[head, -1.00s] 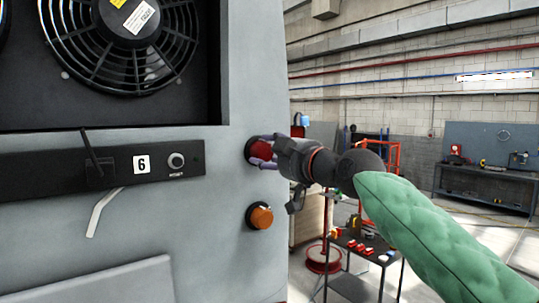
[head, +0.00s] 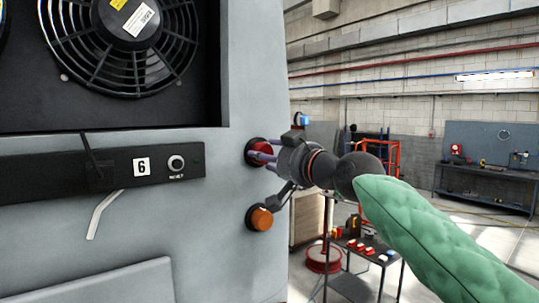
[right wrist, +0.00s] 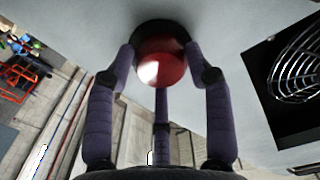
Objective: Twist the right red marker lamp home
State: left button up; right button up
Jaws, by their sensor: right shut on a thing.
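The right red marker lamp (head: 264,152) sits in a dark round base on the grey coach panel, above an orange lamp. It also shows in the right wrist view (right wrist: 160,67), its red dome against the panel. My right gripper (head: 268,156) is at the lamp, its purple fingers closed around it. In the right wrist view the right gripper (right wrist: 161,75) has a finger on each side of the red dome and a third finger below it. The fingers partly hide the lamp in the head view. My left gripper is not in view.
The orange lamp (head: 260,218) sits just below my right gripper. A black strip (head: 60,177) with a number 6 runs left of the lamps, under a fan (head: 128,30). A dark trolley (head: 365,250) with small parts stands behind my arm.

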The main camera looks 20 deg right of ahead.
jog(key=m, duration=0.3)
jog(key=f+m+p, duration=0.1)
jog(key=shift+w+a+f+m, duration=0.1)
jog(key=shift+w+a+m, duration=0.2)
jog(key=shift+m, duration=0.1)
dwell(0.5)
jog(key=o, duration=1.1)
jog(key=shift+s, duration=0.1)
jog(key=shift+o, duration=0.3)
jog(key=shift+r, duration=0.2)
jog(key=v, duration=1.2)
jog(key=shift+r, duration=0.1)
